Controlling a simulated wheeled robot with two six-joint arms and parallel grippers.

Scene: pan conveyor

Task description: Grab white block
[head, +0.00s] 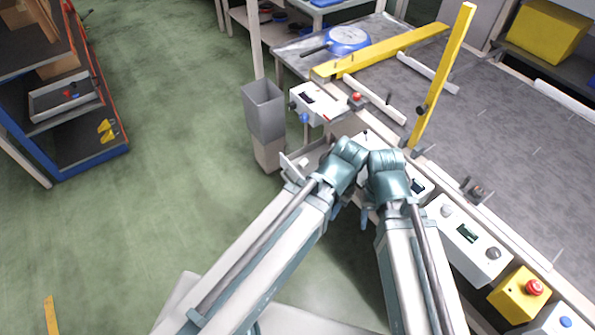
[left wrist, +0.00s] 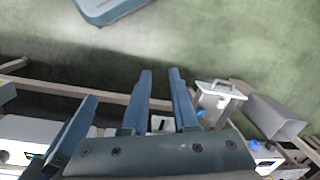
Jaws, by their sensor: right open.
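A small pale thing (head: 304,162), which may be the white block, is in a grey open tray (head: 288,168) left of my wrists in the head view. In the left wrist view, a small white piece (left wrist: 222,102) shows at that tray (left wrist: 208,90). My left gripper (left wrist: 161,75) is open, its two dark blue fingers apart with no block held between them. The tray is to the right of the fingers there. My right gripper (head: 365,212) is open, mostly hidden under its wrist, close beside my left wrist.
A grey bin (head: 264,108) stands behind the tray. White control boxes (head: 318,104) and a yellow box with a red button (head: 522,293) line the edge of the grey conveyor table (head: 480,120).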

